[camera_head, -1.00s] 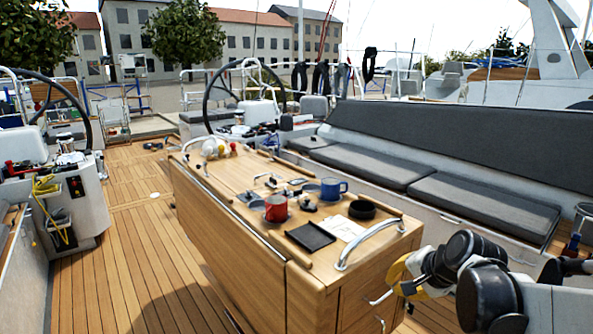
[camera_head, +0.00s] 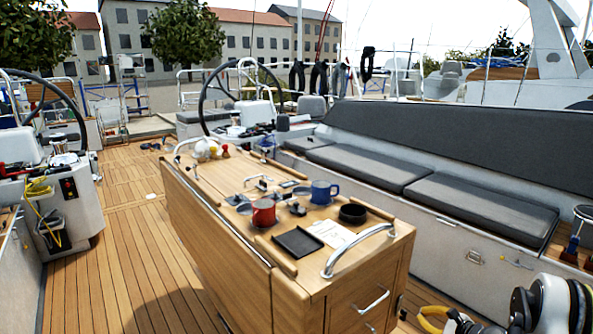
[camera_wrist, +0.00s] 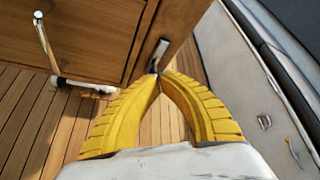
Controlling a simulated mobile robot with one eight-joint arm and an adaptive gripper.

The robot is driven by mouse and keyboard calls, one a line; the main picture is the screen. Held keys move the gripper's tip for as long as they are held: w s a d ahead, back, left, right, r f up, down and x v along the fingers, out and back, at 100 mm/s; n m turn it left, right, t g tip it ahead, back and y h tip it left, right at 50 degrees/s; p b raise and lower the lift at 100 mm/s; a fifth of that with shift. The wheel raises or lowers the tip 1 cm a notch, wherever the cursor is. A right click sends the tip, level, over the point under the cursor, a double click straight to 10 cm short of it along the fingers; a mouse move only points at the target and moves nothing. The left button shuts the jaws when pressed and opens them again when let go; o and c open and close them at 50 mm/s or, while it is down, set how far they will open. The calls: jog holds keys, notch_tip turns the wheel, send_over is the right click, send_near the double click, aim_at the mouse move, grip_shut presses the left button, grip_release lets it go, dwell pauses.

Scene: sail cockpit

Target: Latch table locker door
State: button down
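The wooden cockpit table (camera_head: 300,305) has a panelled end face with a door or drawer front (camera_head: 352,292) that looks flush with its frame. A metal bar handle (camera_head: 372,303) sits on it, and a handle shows at the left of the wrist view (camera_wrist: 46,45). A small metal latch (camera_head: 399,304) is at the face's right edge; the wrist view shows it tilted (camera_wrist: 158,55). My gripper (camera_wrist: 158,76) has yellow fingers with tips together, just below the latch in that view; contact is unclear. In the head view it is low at right, partly cut off (camera_head: 436,318).
A red mug (camera_head: 263,212), a blue mug (camera_head: 323,192), a black tray (camera_head: 298,242) and a round black dish (camera_head: 353,214) are on the table. A steel rail (camera_head: 352,250) arches over its near end. A cushioned bench (camera_head: 480,203) runs along the right.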

aim_at(396, 309)
jog(key=w+a+f+m, duration=0.1)
jog(key=w+a+f, duration=0.1)
jog(key=w, duration=0.3)
jog(key=shift+a+f, duration=0.3)
jog(key=shift+a, duration=0.25)
jog(key=shift+f+t, duration=0.3)
dwell(0.6)
jog(key=shift+s+a+f, duration=0.2)
jog(key=shift+s+a, duration=0.15)
jog(key=shift+a, duration=0.15)
jog(key=shift+s+a, duration=0.1)
jog(key=shift+s+a+f, duration=0.25)
jog(key=shift+a+f, duration=0.1)
jog(key=shift+f, duration=0.1)
jog(key=shift+f, duration=0.1)
dwell(0.3)
